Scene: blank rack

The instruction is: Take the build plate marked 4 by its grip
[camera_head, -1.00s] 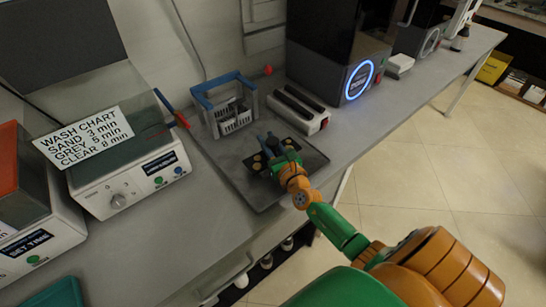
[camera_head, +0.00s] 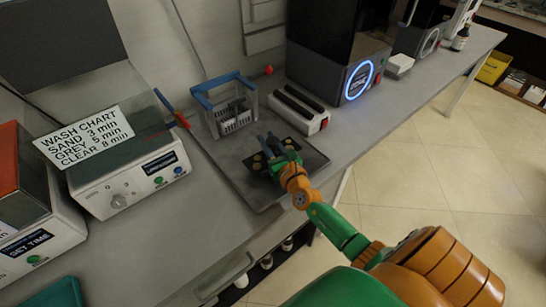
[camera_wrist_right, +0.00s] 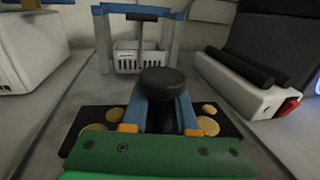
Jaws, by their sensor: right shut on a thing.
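A dark build plate (camera_head: 254,162) with round tan discs lies on a grey tray (camera_head: 228,165). It also shows in the right wrist view (camera_wrist_right: 85,117), where its black knob grip (camera_wrist_right: 162,82) stands up in the middle. My right gripper (camera_head: 269,147) is shut on this grip, with one blue finger on each side of it, as the right wrist view (camera_wrist_right: 163,108) shows. The plate's middle is hidden behind the gripper. I see no number on the plate. My left gripper is not in view.
A basket with a blue frame (camera_head: 202,98) stands at the tray's back. A white block with black bars (camera_head: 314,124) is to its right, before a dark machine with a glowing blue ring (camera_head: 345,87). A white washing unit (camera_head: 130,193) with a wash chart (camera_head: 83,137) stands left.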

